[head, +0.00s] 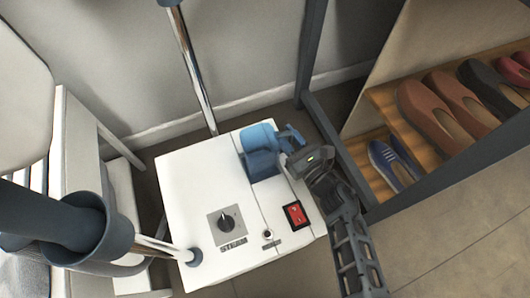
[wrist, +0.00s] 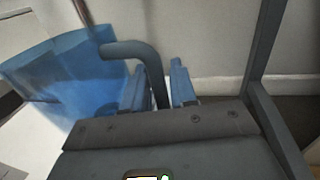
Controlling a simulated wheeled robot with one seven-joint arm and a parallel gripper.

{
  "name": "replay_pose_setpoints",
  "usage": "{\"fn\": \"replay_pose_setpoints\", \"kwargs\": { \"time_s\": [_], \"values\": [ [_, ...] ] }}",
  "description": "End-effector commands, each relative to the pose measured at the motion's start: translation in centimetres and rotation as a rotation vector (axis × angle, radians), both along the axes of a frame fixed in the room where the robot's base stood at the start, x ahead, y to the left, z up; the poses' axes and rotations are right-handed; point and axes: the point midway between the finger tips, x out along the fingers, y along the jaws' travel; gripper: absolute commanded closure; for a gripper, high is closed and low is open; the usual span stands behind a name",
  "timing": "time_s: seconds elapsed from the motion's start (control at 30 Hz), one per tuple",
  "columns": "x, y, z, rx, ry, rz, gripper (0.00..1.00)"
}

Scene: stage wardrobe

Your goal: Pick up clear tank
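The clear tank (head: 260,163) is a blue see-through container standing upright on the white steamer base (head: 190,190). In the wrist view the tank (wrist: 65,75) fills the left side, and its dark grey curved handle (wrist: 128,48) reaches out to the right. My gripper (head: 291,140) is at the right side of the tank, by the handle. In the wrist view its two blue fingers are apart, with the handle's downward part between them. A gap shows between the handle and the right finger. The handle's lower end is hidden behind my gripper body.
The base has a black dial (head: 226,221) and a red switch (head: 296,214). A metal pole (head: 192,70) rises behind it. A dark frame and shoe rack (head: 400,135) with several shoes stand at the right. A white slatted piece (head: 85,150) stands at the left.

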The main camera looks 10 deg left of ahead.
Motion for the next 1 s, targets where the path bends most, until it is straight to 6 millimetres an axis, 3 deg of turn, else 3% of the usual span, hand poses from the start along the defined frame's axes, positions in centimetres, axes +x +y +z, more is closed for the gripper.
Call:
{"fn": "replay_pose_setpoints", "kwargs": {
  "time_s": [0.33, 0.6, 1.0],
  "values": [
    [0.57, 0.63, -0.01, 0.0, 0.001, 0.0, 0.73],
    [0.56, 0.61, 0.0, 0.001, 0.001, 0.0, 0.99],
    [0.59, 0.64, 0.11, 0.003, 0.0, 0.001, 1.0]
  ]
}}
